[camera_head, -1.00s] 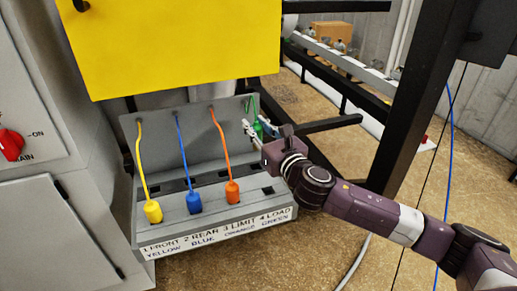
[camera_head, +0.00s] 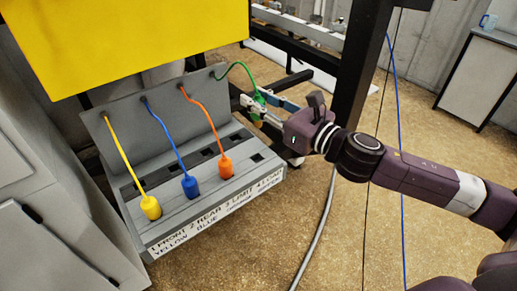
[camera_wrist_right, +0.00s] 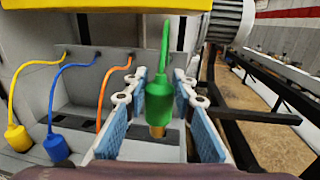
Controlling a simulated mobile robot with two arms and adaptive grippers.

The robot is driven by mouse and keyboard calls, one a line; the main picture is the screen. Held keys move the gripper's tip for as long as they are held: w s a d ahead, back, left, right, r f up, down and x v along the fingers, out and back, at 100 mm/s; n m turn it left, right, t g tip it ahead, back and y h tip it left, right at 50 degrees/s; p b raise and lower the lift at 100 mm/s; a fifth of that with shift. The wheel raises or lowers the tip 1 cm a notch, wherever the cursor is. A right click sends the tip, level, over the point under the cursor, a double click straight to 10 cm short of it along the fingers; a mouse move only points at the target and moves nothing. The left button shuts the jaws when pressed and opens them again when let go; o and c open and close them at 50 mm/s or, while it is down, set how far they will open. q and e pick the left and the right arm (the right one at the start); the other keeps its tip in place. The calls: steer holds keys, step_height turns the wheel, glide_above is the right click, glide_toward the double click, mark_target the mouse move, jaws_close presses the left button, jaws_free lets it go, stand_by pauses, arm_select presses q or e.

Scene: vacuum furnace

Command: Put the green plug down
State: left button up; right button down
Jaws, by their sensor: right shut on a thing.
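My right gripper (camera_head: 262,104) is shut on the green plug (camera_head: 259,97), off the right side of the grey plug panel (camera_head: 155,150). In the right wrist view the green plug (camera_wrist_right: 159,98) hangs upright between the blue finger pads, brass tip down. Its green cable (camera_head: 236,66) arcs back to the panel's top right. The yellow plug (camera_head: 150,207), blue plug (camera_head: 190,186) and orange plug (camera_head: 225,166) sit along the panel's lower ledge. A dark opening (camera_head: 257,157) by the "4 LOAD GREEN" label is empty. My left gripper is out of view.
A yellow panel (camera_head: 120,40) overhangs the plug panel. A black frame post (camera_head: 361,65) stands just behind my right arm. A grey cabinet (camera_head: 50,220) is at the left. A grey cable (camera_head: 318,235) runs over the open brown floor.

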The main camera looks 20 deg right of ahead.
mark_target(256, 126)
steer(key=f+b, duration=0.1)
steer(key=f, duration=0.7)
steer(key=shift+a+f+b, duration=0.2)
steer(key=shift+b, duration=0.1)
step_height(256, 126, down, 5)
steer(key=shift+r+b, duration=0.1)
steer(key=shift+b, duration=0.3)
steer(key=shift+f, duration=0.3)
steer(key=c, duration=2.1)
jaws_free()
steer(key=shift+b, duration=0.3)
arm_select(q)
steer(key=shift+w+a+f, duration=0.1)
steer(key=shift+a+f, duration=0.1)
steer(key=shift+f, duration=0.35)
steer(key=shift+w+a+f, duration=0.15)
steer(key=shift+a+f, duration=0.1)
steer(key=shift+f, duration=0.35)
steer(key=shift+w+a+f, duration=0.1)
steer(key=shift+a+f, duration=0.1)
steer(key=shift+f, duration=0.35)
arm_select(e)
steer(key=o, duration=0.5)
